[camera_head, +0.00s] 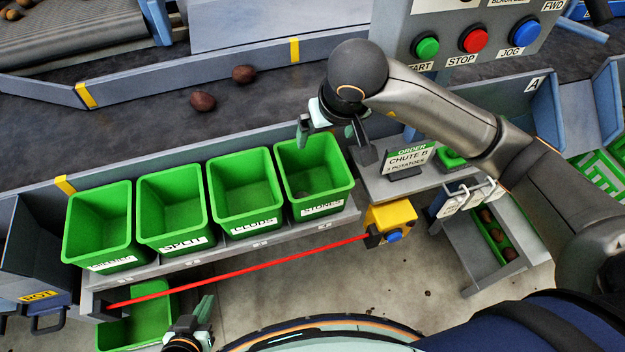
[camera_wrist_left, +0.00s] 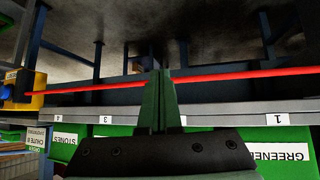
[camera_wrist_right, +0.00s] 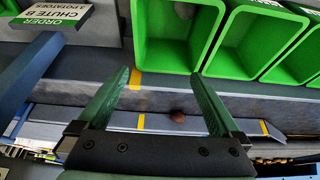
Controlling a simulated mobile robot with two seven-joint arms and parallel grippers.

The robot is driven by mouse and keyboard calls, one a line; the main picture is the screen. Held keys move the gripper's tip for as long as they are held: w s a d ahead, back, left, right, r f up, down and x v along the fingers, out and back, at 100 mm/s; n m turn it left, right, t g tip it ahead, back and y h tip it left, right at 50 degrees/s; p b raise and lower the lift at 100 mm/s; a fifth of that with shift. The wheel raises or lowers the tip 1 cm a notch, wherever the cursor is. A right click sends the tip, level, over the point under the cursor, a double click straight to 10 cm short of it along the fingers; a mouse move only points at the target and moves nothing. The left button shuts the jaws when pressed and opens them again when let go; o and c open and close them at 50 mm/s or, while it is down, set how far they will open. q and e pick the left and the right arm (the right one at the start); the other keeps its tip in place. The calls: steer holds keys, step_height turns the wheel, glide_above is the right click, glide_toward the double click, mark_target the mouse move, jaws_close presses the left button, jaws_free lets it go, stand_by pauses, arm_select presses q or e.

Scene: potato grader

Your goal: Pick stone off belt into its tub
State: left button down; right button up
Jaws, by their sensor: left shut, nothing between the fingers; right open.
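The STONES tub (camera_head: 314,171) is the rightmost of the green tubs along the belt's near side. A small greyish lump, apparently a stone (camera_head: 301,193), lies on its floor; it also shows in the right wrist view (camera_wrist_right: 183,10). My right gripper (camera_head: 333,138) is open and empty above the tub's back edge, beside the belt. The dark belt (camera_head: 140,122) carries two reddish-brown lumps (camera_head: 203,101) (camera_head: 243,74) that look like potatoes; no clear stone shows on it. My left gripper (camera_head: 203,312) is shut and empty, low in front of the tubs.
GREENED (camera_head: 100,221), SPLIT (camera_head: 171,210) and CLODS (camera_head: 243,187) tubs look empty. A red cord (camera_head: 240,270) runs in front to a yellow switch box (camera_head: 390,217). The order sign (camera_head: 408,158) stands right of the STONES tub. A button panel (camera_head: 470,40) is behind my right arm.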

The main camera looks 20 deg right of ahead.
steer(key=v, duration=0.8)
steer(key=shift+s+r, duration=0.15)
steer(key=shift+r, duration=0.2)
steer(key=shift+s+f, duration=0.1)
